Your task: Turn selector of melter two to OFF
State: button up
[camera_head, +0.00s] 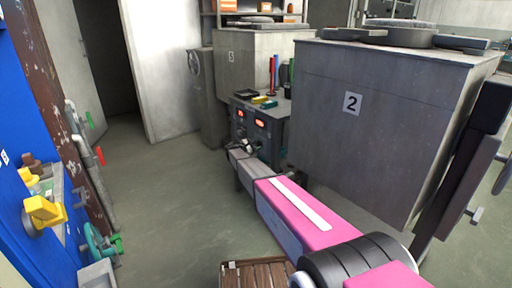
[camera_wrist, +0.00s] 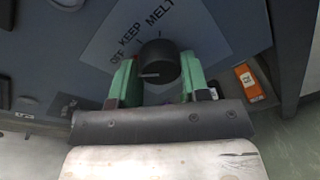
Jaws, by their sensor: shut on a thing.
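The selector knob (camera_wrist: 160,58) is round and black on a grey panel plate (camera_wrist: 105,45) marked OFF, KEEP and MELT. A short pale line on the knob points left in the wrist view, roughly to the OFF side; its exact alignment is unclear. My gripper (camera_wrist: 157,75) has its green fingers on both sides of the knob and is shut on it. In the head view my gripper (camera_head: 243,150) is at the front of the control panel (camera_head: 262,138), and the knob is hidden there. Melter two (camera_head: 330,140) is the large grey box labelled 2, right of the panel.
Pens and small boxes sit on top of the panel. A wooden crate (camera_head: 258,276) is on the floor below my arm. Valves with yellow (camera_head: 45,211) and green handles line the left wall. The middle floor is clear.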

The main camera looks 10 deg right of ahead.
jog(key=o, duration=0.9)
jog(key=shift+a, duration=0.15)
jog(key=v, duration=1)
jog(key=shift+s+a, duration=0.2)
jog(key=shift+a, duration=0.05)
jog(key=s+d+f+m+g+y, duration=0.25)
jog(key=s+d+m, duration=0.3)
jog(key=s, duration=0.75)
jog(key=s+d+f+m+g+y, duration=0.1)
jog(key=s+d+m+g+y, duration=0.45)
jog(key=s, duration=0.75)
jog(key=s+m+y, duration=0.2)
jog(key=s, duration=0.4)
jog(key=s+m+y, duration=0.2)
jog(key=s, duration=0.5)
jog(key=s+r+m+y, duration=0.1)
jog(key=s+m+y, duration=0.1)
jog(key=s, duration=0.4)
jog(key=shift+s+d, duration=0.3)
jog(key=shift+s, duration=0.1)
